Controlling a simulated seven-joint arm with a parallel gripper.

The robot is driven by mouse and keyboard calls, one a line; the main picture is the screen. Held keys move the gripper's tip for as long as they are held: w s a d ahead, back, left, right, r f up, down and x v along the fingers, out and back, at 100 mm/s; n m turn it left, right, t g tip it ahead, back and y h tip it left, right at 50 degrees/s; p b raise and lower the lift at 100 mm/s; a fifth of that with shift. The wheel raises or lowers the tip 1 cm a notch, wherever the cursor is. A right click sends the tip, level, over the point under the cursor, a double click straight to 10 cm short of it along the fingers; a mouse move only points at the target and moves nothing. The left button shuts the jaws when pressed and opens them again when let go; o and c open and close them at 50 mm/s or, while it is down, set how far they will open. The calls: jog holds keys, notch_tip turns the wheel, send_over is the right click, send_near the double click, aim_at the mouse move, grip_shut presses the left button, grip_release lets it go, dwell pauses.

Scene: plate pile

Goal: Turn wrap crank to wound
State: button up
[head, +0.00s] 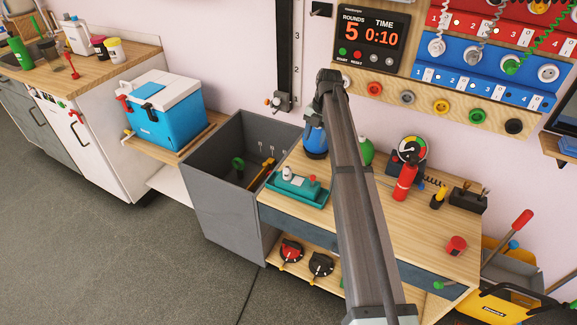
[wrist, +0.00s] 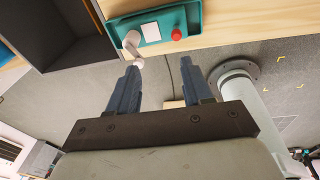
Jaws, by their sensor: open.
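A teal unit (head: 299,193) lies on the wooden bench in the head view, with a white upright part (head: 287,173) and a red knob (head: 312,181). It also shows at the top of the wrist view (wrist: 194,17), where a white bent handle (wrist: 131,42), which looks like the crank, sticks out from its left end. The red knob is at its right. My gripper (wrist: 160,67) is open and empty in the wrist view. Its left fingertip appears just below the white handle; I cannot tell if they touch. My arm hides the gripper in the head view.
A grey open bin (head: 222,175) stands left of the wooden bench (head: 420,235). A red extinguisher-shaped bottle (head: 405,182), a round gauge (head: 412,149) and a red block (head: 456,245) are on the bench. Black and red round items sit on the shelf below. Floor in front is clear.

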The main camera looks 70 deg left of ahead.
aim_at(287, 169)
jog(key=s+f+n+g, duration=0.1)
jog(key=s+f+n, duration=0.2)
jog(key=n, duration=0.6)
jog(key=s+f+n+g, duration=0.1)
jog(key=s+f+n, duration=0.2)
jog(key=n, duration=0.6)
jog(key=s+f+n, duration=0.3)
jog(key=f+n, duration=0.2)
jog(key=n, duration=0.4)
jog(key=shift+s+a+f+n+g, duration=0.15)
jog(key=shift+a+f+n+g, duration=0.15)
jog(key=shift+a+f+g, duration=0.1)
dwell(0.5)
jog(key=shift+c, duration=0.4)
grip_shut()
